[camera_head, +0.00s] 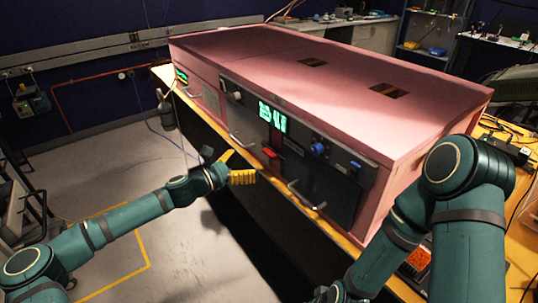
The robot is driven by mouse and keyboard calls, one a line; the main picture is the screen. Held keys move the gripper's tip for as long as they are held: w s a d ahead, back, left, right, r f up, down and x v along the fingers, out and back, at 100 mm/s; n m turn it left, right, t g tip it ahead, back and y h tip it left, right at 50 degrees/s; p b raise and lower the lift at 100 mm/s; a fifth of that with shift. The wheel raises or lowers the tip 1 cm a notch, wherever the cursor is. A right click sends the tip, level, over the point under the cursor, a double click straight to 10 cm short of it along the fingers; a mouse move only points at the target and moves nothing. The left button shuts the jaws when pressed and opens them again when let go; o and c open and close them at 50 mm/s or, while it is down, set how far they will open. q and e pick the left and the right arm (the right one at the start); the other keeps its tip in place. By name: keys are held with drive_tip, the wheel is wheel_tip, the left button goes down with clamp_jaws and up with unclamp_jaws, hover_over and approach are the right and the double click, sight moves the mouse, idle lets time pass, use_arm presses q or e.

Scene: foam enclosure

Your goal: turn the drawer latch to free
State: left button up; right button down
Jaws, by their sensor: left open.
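The pink enclosure (330,75) stands on a wooden bench, its dark front panel facing my left arm. The panel carries drawer fronts with bar handles, one at the lower right (307,196) and one nearer the middle (241,138). A small red part (270,152) and a blue knob (318,149) sit on the panel; I cannot tell which part is the drawer latch or how it is turned. My left gripper (238,166), with yellow fingers, is open and empty in front of the panel, left of the red part. My right arm comes in from the right; its fingers are not visible.
A green lit display (272,117) and a round pale knob (238,96) are on the panel. The bench edge (222,123) runs below the panel. A red-buttoned box (417,260) lies by my right arm. Open floor (110,175) is at the left.

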sight(267, 154)
use_arm(q)
drive_tip(key=x, duration=0.9)
drive_tip(key=shift+b, duration=0.3)
drive_tip(key=shift+c, duration=0.2)
drive_tip(key=shift+s+a, duration=0.1)
drive_tip(key=c, duration=1.1)
